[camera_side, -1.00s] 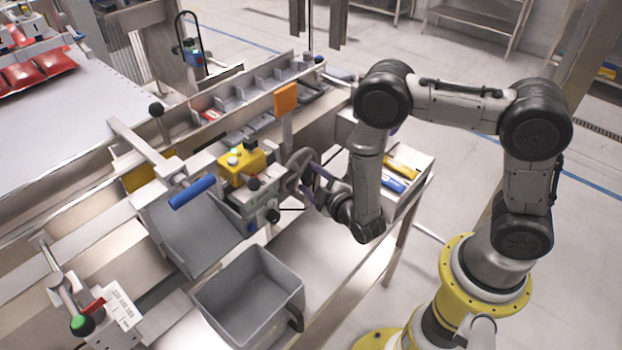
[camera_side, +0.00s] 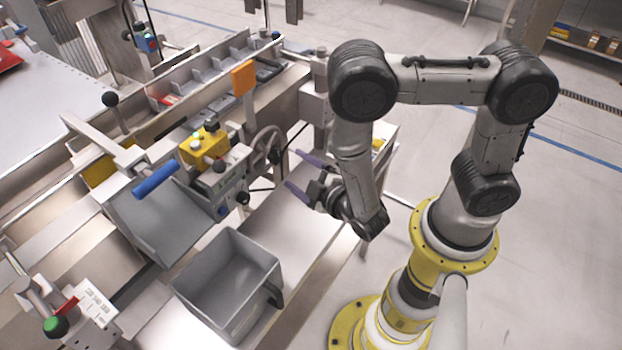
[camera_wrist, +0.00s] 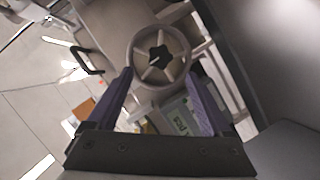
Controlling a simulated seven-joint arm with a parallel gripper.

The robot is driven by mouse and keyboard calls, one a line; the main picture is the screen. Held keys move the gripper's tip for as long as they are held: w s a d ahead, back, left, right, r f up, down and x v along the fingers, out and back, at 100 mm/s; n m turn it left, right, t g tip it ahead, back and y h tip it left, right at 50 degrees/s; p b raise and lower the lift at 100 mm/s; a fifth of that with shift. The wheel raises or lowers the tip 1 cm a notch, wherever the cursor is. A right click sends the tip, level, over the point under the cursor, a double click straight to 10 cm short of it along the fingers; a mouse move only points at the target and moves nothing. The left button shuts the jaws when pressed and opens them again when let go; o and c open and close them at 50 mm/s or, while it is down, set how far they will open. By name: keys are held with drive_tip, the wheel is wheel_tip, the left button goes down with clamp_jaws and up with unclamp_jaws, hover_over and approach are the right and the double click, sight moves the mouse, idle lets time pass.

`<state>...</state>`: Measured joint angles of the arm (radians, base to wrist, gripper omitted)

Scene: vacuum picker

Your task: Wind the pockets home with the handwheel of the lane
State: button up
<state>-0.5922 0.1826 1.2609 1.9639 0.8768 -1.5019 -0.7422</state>
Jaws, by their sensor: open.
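The grey spoked handwheel (camera_side: 266,146) stands on the front side of the lane, beside the yellow button box; in the wrist view its rim and dark hub (camera_wrist: 158,57) face me. My gripper (camera_side: 297,170) is open and empty, to the right of the wheel. Its two purple fingers point towards the wheel, and in the side view a gap separates them from it. In the wrist view the wheel shows just beyond and between the fingertips (camera_wrist: 160,72). The lane's row of grey pockets (camera_side: 205,80) runs behind, with a red item at its left part.
An orange plate (camera_side: 243,77) stands up behind the wheel. An empty grey bin (camera_side: 228,287) stands in front. The bench between bin and gripper is clear.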

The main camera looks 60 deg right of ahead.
drive_tip(key=shift+v, duration=2.45)
